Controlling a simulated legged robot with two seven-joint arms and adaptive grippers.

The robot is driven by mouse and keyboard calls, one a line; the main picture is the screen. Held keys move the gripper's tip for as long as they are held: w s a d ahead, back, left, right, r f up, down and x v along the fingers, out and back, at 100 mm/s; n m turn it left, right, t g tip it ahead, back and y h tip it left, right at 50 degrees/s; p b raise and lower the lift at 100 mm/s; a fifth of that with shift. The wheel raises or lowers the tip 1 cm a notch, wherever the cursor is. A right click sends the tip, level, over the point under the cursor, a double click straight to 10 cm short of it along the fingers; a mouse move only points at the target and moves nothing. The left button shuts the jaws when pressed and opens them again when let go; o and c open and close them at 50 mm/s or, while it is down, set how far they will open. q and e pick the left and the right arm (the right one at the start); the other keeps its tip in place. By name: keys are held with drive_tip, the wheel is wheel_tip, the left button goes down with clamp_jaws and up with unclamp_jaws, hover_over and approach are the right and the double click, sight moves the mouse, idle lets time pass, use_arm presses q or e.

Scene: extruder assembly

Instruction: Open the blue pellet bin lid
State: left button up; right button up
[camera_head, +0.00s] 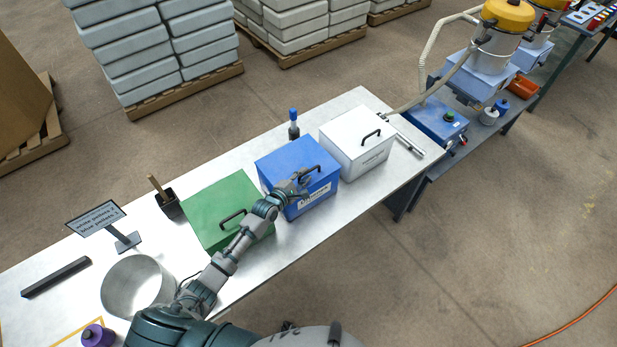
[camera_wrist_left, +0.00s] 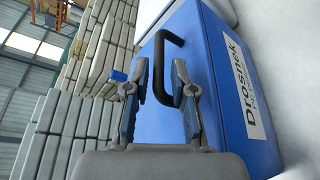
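The blue pellet bin (camera_head: 282,158) stands on the table between a green bin and a white bin, with its lid closed. Its black handle (camera_head: 311,170) is on top and partly hidden by my left gripper (camera_head: 301,179). In the left wrist view the blue bin (camera_wrist_left: 212,62) fills the right side. There, my left gripper (camera_wrist_left: 159,68) is open, with its two fingers on either side of the black handle (camera_wrist_left: 159,58). I cannot tell whether a finger touches the handle. My right gripper is not in view.
The green bin (camera_head: 212,202) lies under my left forearm. The white bin (camera_head: 350,148) stands close on the right. A blue-capped bottle (camera_head: 294,126) is behind the blue bin. A metal pot (camera_head: 133,287) and sign (camera_head: 97,218) stand at the left. Bare table (camera_head: 345,104) shows at the back.

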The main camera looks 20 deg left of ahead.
sight(309, 171)
use_arm(q)
drive_tip(key=shift+b+x, duration=0.7)
drive_tip(key=shift+x, duration=0.5)
drive_tip(key=shift+w+d, duration=0.3)
drive_tip(key=shift+w, duration=0.2)
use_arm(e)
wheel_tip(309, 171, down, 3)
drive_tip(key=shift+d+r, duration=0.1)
use_arm(q)
clamp_jaws()
